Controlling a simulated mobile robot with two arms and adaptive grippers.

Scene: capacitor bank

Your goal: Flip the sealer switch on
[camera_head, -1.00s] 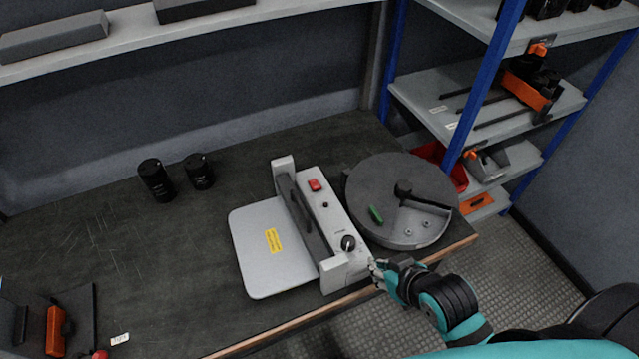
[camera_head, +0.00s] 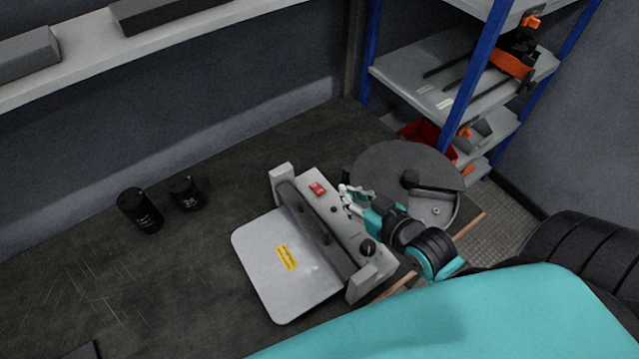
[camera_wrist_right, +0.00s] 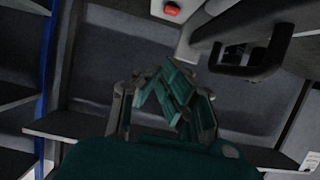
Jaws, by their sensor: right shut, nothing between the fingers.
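The sealer (camera_head: 352,240) stands on the dark workbench, with a flat grey plate on its left and a black knob near its front end. Its red switch (camera_head: 317,188) is on the top face toward the back; whether it is on or off I cannot tell. It also shows as a red spot at the top of the right wrist view (camera_wrist_right: 171,10). My right gripper (camera_head: 344,190) is shut and empty, just right of the red switch, with a small gap seen between them. In the right wrist view my fingers (camera_wrist_right: 168,88) come together below the switch. My left gripper is not in view.
A round grey disc-shaped device (camera_head: 375,160) stands right behind my right gripper, partly hidden by it. Two black cylinders (camera_head: 140,210) stand on the bench at left. Blue-framed shelving (camera_head: 470,95) is at the right.

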